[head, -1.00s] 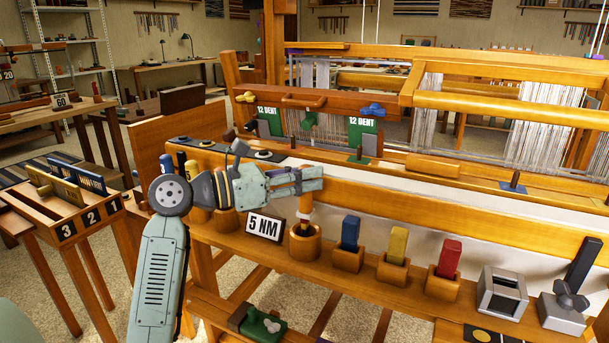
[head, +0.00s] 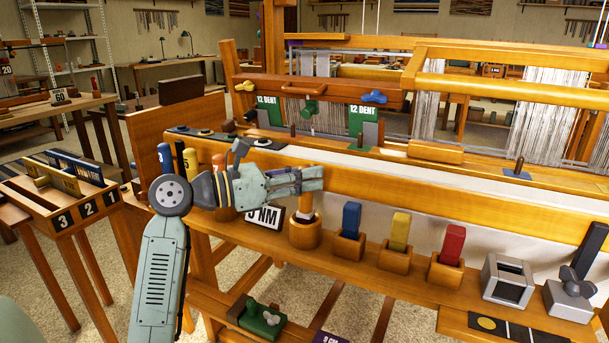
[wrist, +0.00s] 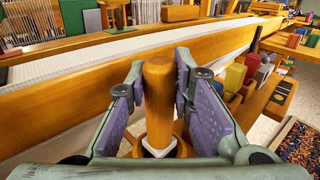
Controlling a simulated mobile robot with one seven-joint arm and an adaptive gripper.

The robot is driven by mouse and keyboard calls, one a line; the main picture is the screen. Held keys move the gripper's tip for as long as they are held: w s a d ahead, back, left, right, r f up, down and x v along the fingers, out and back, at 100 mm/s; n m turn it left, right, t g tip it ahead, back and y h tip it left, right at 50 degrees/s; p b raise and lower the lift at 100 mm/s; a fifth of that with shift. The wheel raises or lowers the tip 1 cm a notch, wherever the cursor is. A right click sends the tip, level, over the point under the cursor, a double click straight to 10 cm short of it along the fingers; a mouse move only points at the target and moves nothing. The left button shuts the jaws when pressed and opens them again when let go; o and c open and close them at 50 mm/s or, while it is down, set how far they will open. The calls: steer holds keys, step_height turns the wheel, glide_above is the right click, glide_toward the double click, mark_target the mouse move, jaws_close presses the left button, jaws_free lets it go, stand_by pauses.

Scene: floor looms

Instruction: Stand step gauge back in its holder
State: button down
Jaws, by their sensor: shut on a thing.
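My gripper (head: 312,180) reaches in sideways from the left, above the loom's front ledge. It is shut on a tool with a rounded wooden handle (wrist: 159,95). In the wrist view the handle stands upright between the two purple pads, with a pale collar at its lower end. In the head view the tool's orange-brown part (head: 306,204) shows below the fingers, with its lower end inside or right over a round wooden cup (head: 304,234). The cup's inside is hidden. I cannot tell for certain whether this tool is the step gauge.
A "5 NM" sign (head: 265,217) stands left of the cup, partly covered by my gripper. Blue (head: 351,218), yellow (head: 399,231) and red (head: 453,244) blocks stand in wooden holders to the right. Beyond them are a metal box (head: 508,278) and a grey clamp (head: 570,297). The loom beam (head: 430,212) runs close behind.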

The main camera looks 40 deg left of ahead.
steer(key=shift+f+b, duration=0.45)
steer(key=shift+f, duration=0.15)
steer(key=c, duration=1.3)
jaws_free()
steer(key=v, duration=1.2)
